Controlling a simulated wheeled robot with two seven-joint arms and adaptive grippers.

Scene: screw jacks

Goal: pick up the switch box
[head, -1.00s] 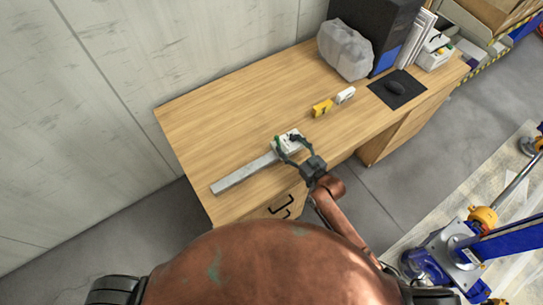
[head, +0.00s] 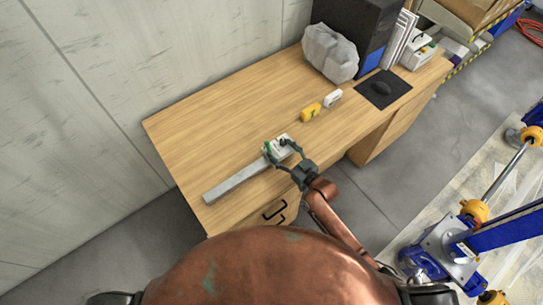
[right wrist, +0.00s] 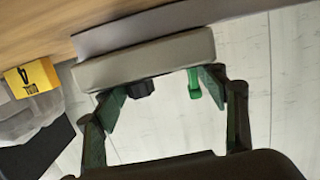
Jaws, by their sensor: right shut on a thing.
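The switch box (head: 275,147) is a small whitish box with a green part and a dark knob, on the desk (head: 205,128) at the far end of a long grey bar (head: 235,182). My right gripper (head: 279,150) has its fingers shut on either side of it. In the right wrist view the box (right wrist: 150,60) spans across the fingertips (right wrist: 164,90), its black knob and green button between them. I cannot tell whether it is clear of the desk top. My left gripper is not in view.
A yellow block (head: 310,112) and a white block (head: 333,98) lie to the right of the box. The desk's left part is clear.

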